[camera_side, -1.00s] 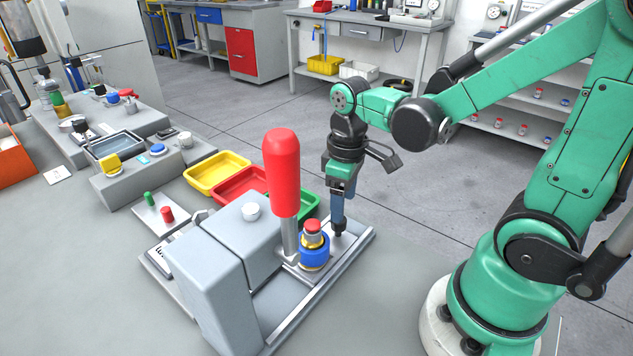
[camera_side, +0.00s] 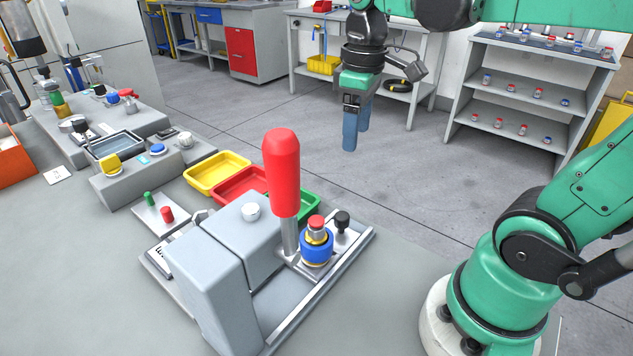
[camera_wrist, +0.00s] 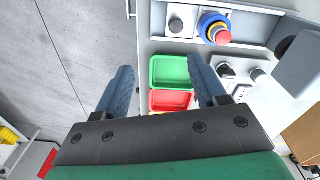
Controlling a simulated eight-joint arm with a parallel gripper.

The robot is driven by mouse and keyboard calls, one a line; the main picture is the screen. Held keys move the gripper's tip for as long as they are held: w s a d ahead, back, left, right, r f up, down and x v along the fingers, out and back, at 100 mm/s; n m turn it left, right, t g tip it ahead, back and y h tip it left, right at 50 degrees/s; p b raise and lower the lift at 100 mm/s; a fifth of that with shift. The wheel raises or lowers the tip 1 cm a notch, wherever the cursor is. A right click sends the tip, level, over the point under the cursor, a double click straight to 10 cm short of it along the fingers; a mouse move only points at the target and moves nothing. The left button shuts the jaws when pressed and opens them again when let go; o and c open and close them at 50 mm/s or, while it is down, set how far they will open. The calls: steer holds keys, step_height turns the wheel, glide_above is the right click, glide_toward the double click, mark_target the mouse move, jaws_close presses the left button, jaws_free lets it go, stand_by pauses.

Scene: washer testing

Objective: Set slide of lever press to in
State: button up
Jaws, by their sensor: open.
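The lever press (camera_side: 215,290) is a grey block with an upright red lever handle (camera_side: 282,170) in the side view. Its slide (camera_side: 326,258) lies on rails at the base and bears a blue, yellow and red stack (camera_side: 317,245). A black knob (camera_side: 342,221) stands at the slide's outer end; the knob also shows in the wrist view (camera_wrist: 176,25), beside the stack (camera_wrist: 213,27). My gripper (camera_side: 356,140) hangs above and behind the press, clear of the knob. Its blue fingers (camera_wrist: 160,68) are apart and empty.
Yellow (camera_side: 217,173), red (camera_side: 242,186) and green (camera_side: 305,206) trays stand behind the press. Small green and red pegs (camera_side: 158,206) stand on a plate to its left. The table right of the press is clear up to my base.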

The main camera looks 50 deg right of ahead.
glide_toward(342, 215)
step_height(342, 215, down, 5)
steer(key=shift+w+f, duration=0.1)
steer(key=shift+f, duration=2.65)
jaws_close()
